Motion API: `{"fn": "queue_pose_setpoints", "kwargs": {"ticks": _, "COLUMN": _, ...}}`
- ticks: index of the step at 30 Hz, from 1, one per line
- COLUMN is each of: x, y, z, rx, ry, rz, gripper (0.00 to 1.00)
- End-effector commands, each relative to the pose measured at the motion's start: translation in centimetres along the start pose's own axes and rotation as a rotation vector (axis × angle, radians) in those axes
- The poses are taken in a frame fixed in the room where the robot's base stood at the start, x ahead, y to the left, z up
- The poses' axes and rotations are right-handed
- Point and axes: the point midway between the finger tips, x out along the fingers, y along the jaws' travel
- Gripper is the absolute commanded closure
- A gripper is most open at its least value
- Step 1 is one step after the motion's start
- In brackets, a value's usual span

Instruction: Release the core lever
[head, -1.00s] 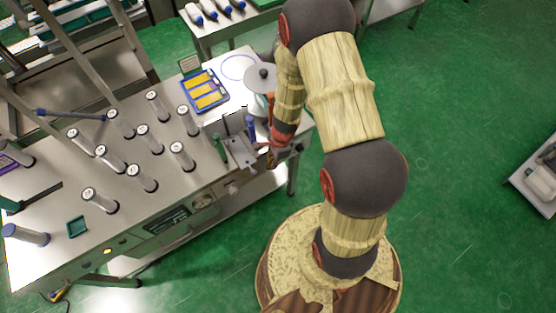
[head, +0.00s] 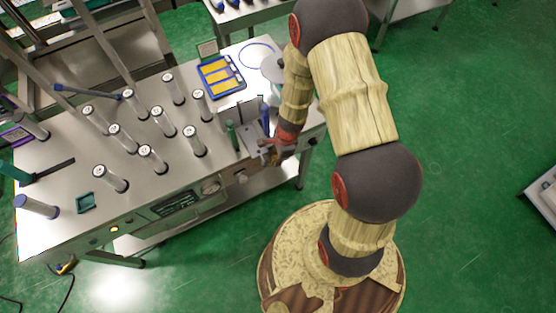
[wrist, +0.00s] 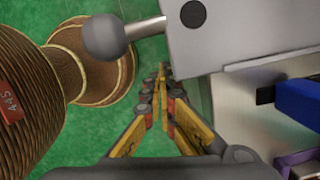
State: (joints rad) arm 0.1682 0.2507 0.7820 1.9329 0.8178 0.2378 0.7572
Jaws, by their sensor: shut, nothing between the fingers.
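The lever is a grey rod with a round ball end (wrist: 104,38) in the wrist view. It sticks out to the left from a grey block (wrist: 240,35) with a dark round spot. I take it for the core lever. My gripper (wrist: 162,70) is shut and empty, its fingertips together just below the lever rod and beside the block's lower left corner. I cannot tell whether they touch. In the head view, my gripper (head: 277,152) is at the right side of the small metal fixture (head: 254,137) on the table's front edge. The lever cannot be made out there.
The steel table (head: 60,175) holds several clear upright cylinders with white tops. A blue tray with yellow pieces (head: 221,77) lies behind the fixture. A blue part (wrist: 300,100) juts in at right in the wrist view. Green floor (head: 480,130) is open at right.

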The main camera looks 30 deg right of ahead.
Motion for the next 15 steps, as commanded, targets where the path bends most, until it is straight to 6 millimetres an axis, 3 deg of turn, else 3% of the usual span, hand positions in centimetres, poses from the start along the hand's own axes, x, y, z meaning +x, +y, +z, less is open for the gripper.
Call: {"fn": "queue_pose_setpoints", "kwargs": {"ticks": 15, "x": 0.79, "y": 0.08, "z": 0.56, "rx": 0.000, "ry": 0.000, "rz": -0.001, "gripper": 1.00}}
